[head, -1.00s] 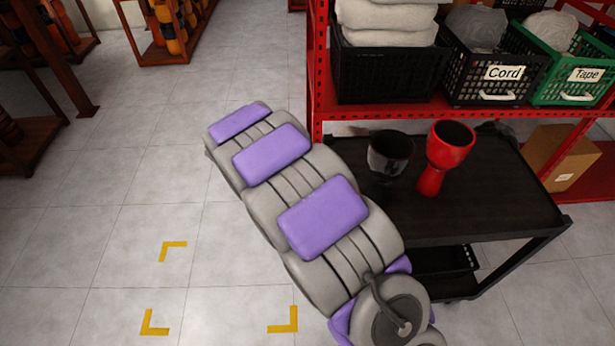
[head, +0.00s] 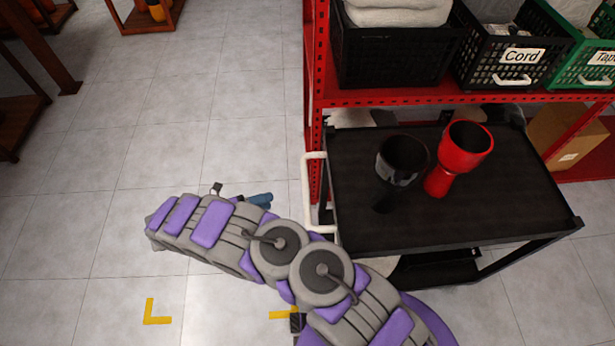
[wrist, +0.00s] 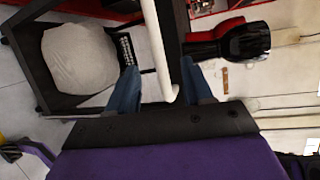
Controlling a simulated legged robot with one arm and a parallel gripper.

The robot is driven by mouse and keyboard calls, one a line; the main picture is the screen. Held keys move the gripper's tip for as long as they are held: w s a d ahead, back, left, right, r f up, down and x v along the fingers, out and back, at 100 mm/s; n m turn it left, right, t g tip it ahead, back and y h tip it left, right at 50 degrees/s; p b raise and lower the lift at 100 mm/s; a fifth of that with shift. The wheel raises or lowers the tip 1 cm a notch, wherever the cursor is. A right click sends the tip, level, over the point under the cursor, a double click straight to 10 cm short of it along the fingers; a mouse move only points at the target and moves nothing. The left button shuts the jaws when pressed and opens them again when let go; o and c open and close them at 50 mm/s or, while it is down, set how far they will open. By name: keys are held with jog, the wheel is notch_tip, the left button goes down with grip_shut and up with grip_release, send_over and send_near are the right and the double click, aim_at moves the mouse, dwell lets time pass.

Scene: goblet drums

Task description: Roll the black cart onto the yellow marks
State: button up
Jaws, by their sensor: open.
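The black cart (head: 450,220) stands at the right in the head view, with a white handle (head: 313,190) on its left end. In the wrist view the handle (wrist: 158,45) runs between the two blue fingers of my gripper (wrist: 158,68). The fingers are apart, and I cannot tell whether either touches the handle. In the head view my gripper (head: 262,200) is just left of the handle, partly hidden by my arm. Yellow corner marks (head: 156,313) lie on the floor at the lower left; another (head: 284,314) is partly covered by my arm.
A black goblet drum (head: 400,160) and a red one (head: 457,160) stand on the cart. A red shelf (head: 470,102) with crates is behind it. A pale rounded bundle (wrist: 78,62) shows in the wrist view. Tiled floor to the left is open.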

jog(key=w+f+b+x, duration=0.1)
jog(key=b+x, duration=0.1)
jog(key=x, duration=1.5)
jog(key=shift+a+n+t, duration=0.3)
jog(key=shift+a+n, duration=0.05)
jog(key=shift+n, duration=0.05)
jog(key=shift+c, duration=0.4)
jog(key=shift+s, duration=0.1)
grip_shut()
jog(key=shift+f, duration=0.1)
